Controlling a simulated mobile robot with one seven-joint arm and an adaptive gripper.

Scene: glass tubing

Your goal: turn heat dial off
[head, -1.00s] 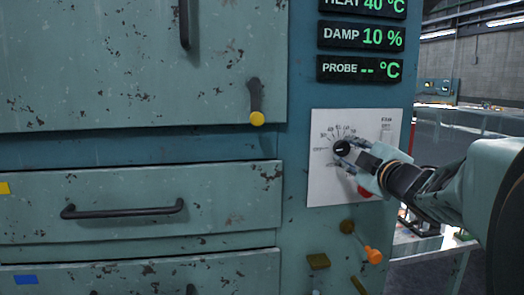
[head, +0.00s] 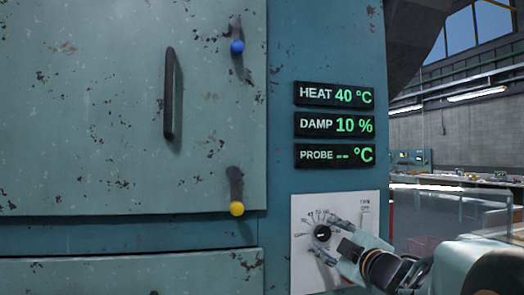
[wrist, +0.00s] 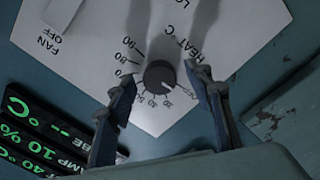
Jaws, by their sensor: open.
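The heat dial (head: 321,233), a small round black knob, is on a white panel (head: 305,272) at the lower right of the cabinet. It also shows in the wrist view (wrist: 160,75), with a pale pointer mark toward the lower right; the label there is too small to read surely. My gripper (head: 332,240) is open, its fingers on either side of the dial. In the wrist view the fingertips (wrist: 160,84) flank the knob with gaps visible; depth and contact are unclear. The heat readout (head: 335,95) shows 40 °C.
The damp readout (head: 335,125) shows 10 % and the probe readout (head: 335,155) shows dashes. A fan switch (head: 366,222) is on the same panel, right of the dial. Blue (head: 237,47) and yellow (head: 236,208) knobs are on the cabinet door to the left.

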